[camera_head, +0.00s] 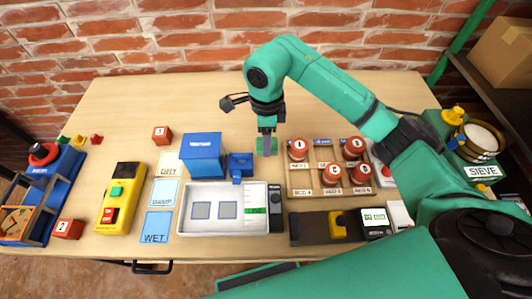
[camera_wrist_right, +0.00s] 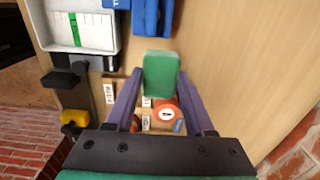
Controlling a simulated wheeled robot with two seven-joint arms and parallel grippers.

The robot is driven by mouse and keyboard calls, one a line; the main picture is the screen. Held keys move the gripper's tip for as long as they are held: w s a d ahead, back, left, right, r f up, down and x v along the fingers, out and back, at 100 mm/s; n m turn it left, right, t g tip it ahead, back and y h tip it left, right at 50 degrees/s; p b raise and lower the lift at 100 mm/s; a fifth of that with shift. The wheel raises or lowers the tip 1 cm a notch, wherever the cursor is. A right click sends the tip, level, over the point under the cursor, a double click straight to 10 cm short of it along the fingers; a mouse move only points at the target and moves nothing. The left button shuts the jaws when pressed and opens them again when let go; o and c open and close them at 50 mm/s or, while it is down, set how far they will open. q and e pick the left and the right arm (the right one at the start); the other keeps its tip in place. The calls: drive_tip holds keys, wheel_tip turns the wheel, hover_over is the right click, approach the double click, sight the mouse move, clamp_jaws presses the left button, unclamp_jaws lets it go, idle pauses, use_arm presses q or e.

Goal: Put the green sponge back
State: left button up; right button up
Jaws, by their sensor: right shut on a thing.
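The green sponge (camera_wrist_right: 161,74) is a small upright block between the fingertips of my right gripper (camera_wrist_right: 160,88) in the right wrist view. In the head view the sponge (camera_head: 266,147) hangs below my right gripper (camera_head: 267,128), just left of the wooden rack with red-topped pieces. The right gripper is shut on it. I cannot tell whether the sponge's lower end touches the table. My left gripper is not in view.
A blue box (camera_head: 202,153) and a smaller blue item (camera_head: 240,163) stand left of the sponge. A white tray (camera_head: 183,222) lies in front, beside cards, one marked WET (camera_head: 157,227). The rack (camera_head: 301,181) is close on the right. The table behind is clear.

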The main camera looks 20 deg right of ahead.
wheel_tip(320, 180, down, 4)
drive_tip(key=shift+f, duration=0.1)
wheel_tip(320, 180, down, 3)
drive_tip(key=shift+r+p, duration=0.2)
drive_tip(key=shift+p, duration=0.3)
drive_tip(key=shift+f, duration=0.25)
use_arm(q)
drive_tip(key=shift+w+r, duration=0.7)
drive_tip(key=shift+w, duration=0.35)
use_arm(e)
drive_tip(key=o, duration=0.9)
drive_tip(key=shift+f, duration=0.15)
drive_tip(key=o, duration=0.4)
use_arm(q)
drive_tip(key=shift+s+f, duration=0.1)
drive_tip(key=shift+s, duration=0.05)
